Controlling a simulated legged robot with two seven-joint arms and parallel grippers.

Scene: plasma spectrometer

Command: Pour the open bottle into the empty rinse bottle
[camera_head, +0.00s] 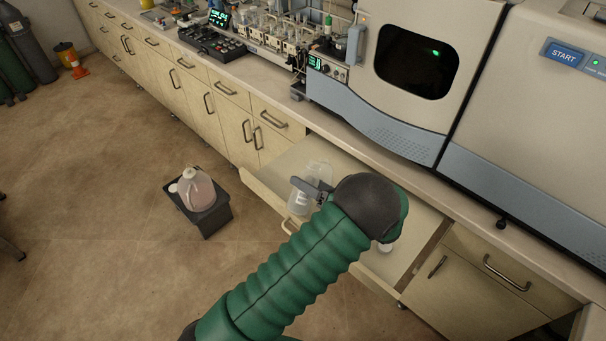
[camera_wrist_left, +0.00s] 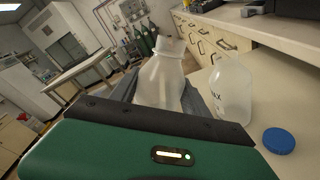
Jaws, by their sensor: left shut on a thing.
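My left gripper (camera_head: 312,188) is shut on a clear translucent bottle (camera_head: 298,203), held at the open drawer. In the left wrist view the held bottle (camera_wrist_left: 160,82) sits between the dark fingers, with its pale neck up and slightly tilted. A second clear bottle (camera_head: 320,170) is just beyond it on the counter side. The second bottle (camera_wrist_left: 232,92) shows in the left wrist view, with dark lettering and no visible cap. A blue cap (camera_wrist_left: 279,140) lies beside it. I cannot tell the liquid levels. My right gripper is out of view.
The open drawer (camera_head: 272,183) surrounds the bottles; my arm hides part of it. A small white item (camera_head: 388,247) shows inside. A jug of pinkish liquid (camera_head: 197,188) stands on a dark box (camera_head: 210,217) on the floor. Instruments (camera_head: 418,62) line the counter above.

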